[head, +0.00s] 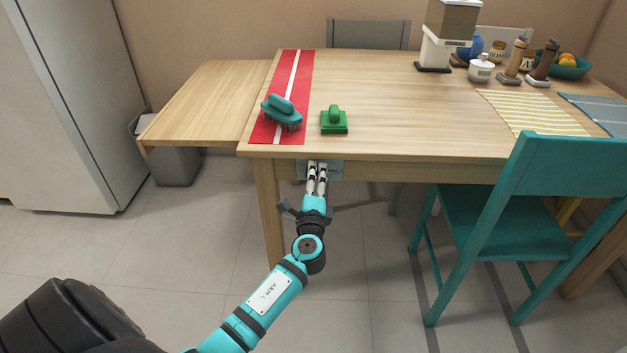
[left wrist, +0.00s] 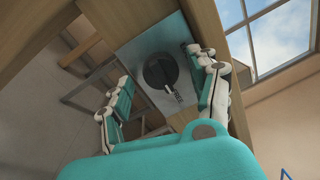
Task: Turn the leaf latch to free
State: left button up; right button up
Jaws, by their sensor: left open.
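The leaf latch shows in the left wrist view as a dark round knob (left wrist: 160,70) with a small lever, on a grey plate (left wrist: 135,48) under the table. In the head view, part of the grey plate (head: 336,171) shows below the table's front edge, and the knob is hidden behind my gripper. My left gripper (head: 317,168) is open in front of the plate. In the left wrist view its fingers (left wrist: 160,68) stand on either side of the knob; I cannot tell whether they touch it. The table leaf (head: 205,95) is level at the table's left side. My right gripper is out of view.
A teal chair (head: 565,165) stands at the right front. A grey bin (head: 175,170) is under the leaf.

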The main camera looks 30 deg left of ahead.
pick_arm(q)
jog(key=v, duration=1.2)
dwell(0.3)
